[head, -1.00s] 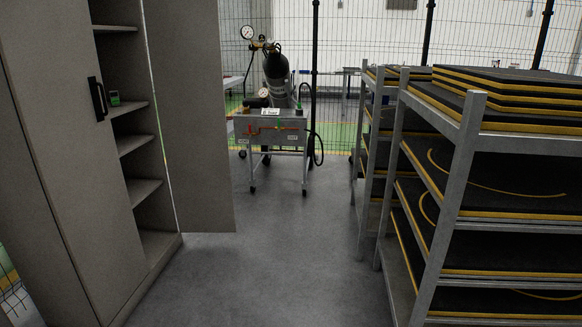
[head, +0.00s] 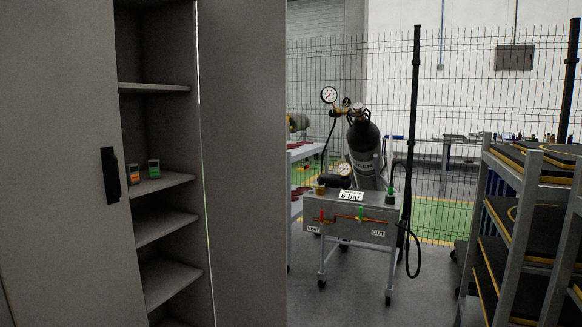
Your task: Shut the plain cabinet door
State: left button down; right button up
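A tall grey cabinet stands at the left in the head view. Its near plain door (head: 60,190) covers the left part of the front and carries a black handle (head: 110,173). Its other plain door (head: 245,170) is swung open, standing out to the right of the shelves with no handle visible on the side I see. Between the doors the shelves (head: 165,180) show, with two small handheld devices, one orange-topped (head: 133,174) and one green-topped (head: 154,169). Neither of my grippers is in view.
A wheeled cart (head: 350,215) with a gas cylinder (head: 364,150), gauges and a hose stands beyond the open door. A rack of black mats with yellow edges (head: 525,230) is at the right. Grey floor (head: 430,280) is clear between them. A wire fence (head: 460,100) stands behind.

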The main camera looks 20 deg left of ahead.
aim_at(242, 50)
jog(key=i, duration=3.5)
jog(key=u, duration=0.25)
